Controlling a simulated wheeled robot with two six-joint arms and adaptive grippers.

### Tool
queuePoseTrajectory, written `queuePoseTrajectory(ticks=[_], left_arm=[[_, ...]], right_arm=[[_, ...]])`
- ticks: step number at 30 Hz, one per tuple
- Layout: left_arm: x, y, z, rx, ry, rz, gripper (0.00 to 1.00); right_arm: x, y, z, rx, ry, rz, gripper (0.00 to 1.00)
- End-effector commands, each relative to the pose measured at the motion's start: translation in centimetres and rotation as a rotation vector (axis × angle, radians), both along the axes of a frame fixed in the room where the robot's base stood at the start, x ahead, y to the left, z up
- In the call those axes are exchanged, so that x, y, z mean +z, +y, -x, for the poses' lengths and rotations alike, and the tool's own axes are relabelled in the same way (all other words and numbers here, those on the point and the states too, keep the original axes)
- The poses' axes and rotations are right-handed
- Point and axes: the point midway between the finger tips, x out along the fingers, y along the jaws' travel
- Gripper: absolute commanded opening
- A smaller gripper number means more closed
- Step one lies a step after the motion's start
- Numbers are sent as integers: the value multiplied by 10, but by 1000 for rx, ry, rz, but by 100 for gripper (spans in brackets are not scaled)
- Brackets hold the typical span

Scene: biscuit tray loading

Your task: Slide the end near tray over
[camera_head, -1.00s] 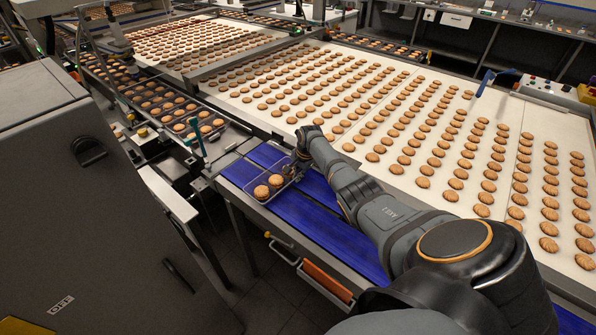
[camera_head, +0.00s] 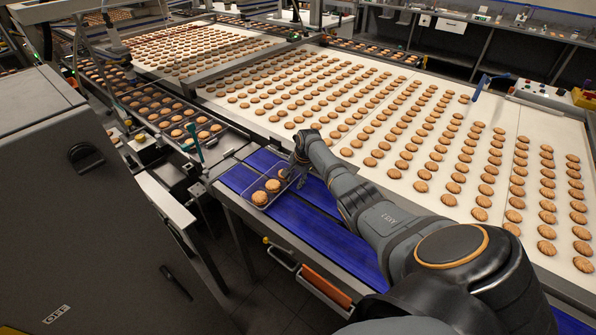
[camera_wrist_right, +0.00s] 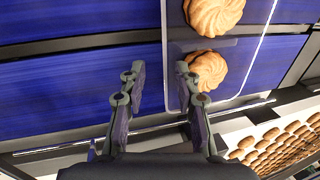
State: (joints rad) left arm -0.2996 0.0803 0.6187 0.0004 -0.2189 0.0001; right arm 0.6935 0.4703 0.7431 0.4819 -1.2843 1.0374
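The near tray (camera_head: 249,200) is a small clear tray with a row of three round biscuits (camera_head: 272,185). It lies on the left end of the blue belt (camera_head: 320,221). My right gripper (camera_head: 296,178) is at the tray's right side, by its far end. In the right wrist view my gripper (camera_wrist_right: 162,78) is open, its two fingers apart. The tray's long wall (camera_wrist_right: 165,45) shows between the fingers, and one finger overlaps a biscuit (camera_wrist_right: 207,70) in the picture. I cannot tell whether either finger touches the wall. My left gripper is not in view.
A wide white conveyor (camera_head: 400,185) with rows of biscuits runs behind the blue belt. Dark trays of biscuits (camera_head: 165,112) stand in a line at the left. A grey cabinet (camera_head: 70,210) fills the left front. The blue belt is clear right of the tray.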

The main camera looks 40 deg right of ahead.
Motion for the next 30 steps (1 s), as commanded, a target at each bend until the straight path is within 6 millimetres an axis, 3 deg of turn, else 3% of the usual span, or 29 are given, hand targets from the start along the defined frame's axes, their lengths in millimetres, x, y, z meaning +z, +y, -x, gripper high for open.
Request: queuePoseTrajectory(ticks=[9,15,21,30], left_arm=[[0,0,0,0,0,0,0],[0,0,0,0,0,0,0],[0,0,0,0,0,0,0],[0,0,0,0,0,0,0]], right_arm=[[64,-3,16,2,-1,5,32],[96,-5,25,1,2,3,32],[108,-4,28,1,3,1,32],[108,-4,28,2,3,1,32]])
